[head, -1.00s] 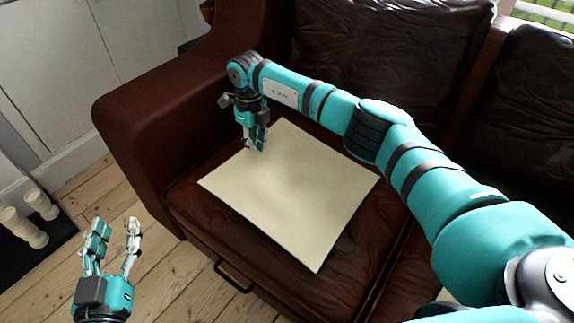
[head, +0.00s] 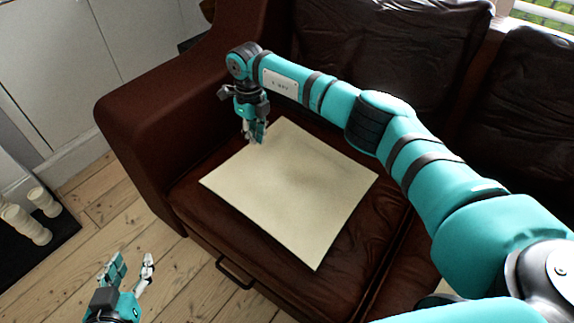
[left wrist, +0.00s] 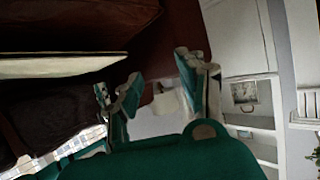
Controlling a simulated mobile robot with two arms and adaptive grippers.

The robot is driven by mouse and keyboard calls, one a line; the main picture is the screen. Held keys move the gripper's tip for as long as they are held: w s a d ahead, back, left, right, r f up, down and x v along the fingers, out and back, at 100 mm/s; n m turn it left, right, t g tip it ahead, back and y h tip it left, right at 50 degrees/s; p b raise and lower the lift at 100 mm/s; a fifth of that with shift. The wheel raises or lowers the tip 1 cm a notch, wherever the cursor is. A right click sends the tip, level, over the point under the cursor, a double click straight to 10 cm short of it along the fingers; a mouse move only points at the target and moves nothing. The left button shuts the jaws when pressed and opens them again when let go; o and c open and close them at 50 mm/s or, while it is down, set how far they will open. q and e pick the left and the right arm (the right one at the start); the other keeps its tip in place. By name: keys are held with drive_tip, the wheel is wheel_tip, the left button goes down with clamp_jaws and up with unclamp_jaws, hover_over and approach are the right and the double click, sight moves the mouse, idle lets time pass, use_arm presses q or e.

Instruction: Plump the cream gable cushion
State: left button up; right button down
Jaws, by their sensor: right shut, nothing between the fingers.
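The cream gable cushion (head: 300,195) lies flat on the seat of a dark brown leather sofa, with a faint shaded dip near its middle. Its pale edge also shows in the left wrist view (left wrist: 60,66). My right gripper (head: 257,140) is shut and empty, pointing down at the cushion's far left edge; I cannot tell whether its tips touch the cloth. My left gripper (head: 133,262) is open and empty, low over the floorboards in front of the sofa. Its spread fingers show in the left wrist view (left wrist: 160,95).
The sofa's armrest (head: 150,110) stands left of the cushion and its back cushions (head: 390,50) behind. A drawer handle (head: 235,273) is on the sofa front. White candles (head: 28,222) stand on a dark base at the left. Floorboards (head: 185,270) are clear in front.

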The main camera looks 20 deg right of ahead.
use_arm(q)
drive_tip(key=s+a+f+g+y+p, duration=0.1)
drive_tip(key=s+a+f+g, duration=0.1)
drive_tip(key=s+f+g, duration=0.2)
drive_tip(key=s+a+f+g+y+p, duration=0.1)
drive_tip(key=s+a+f+g+p, duration=0.1)
drive_tip(key=s, duration=0.8)
wheel_tip(320, 180, down, 2)
drive_tip(key=a+g, duration=0.1)
drive_tip(key=g, duration=0.2)
drive_tip(key=shift+n+y, duration=0.3)
use_arm(e)
wheel_tip(320, 180, up, 5)
use_arm(q)
drive_tip(key=shift+f, duration=0.1)
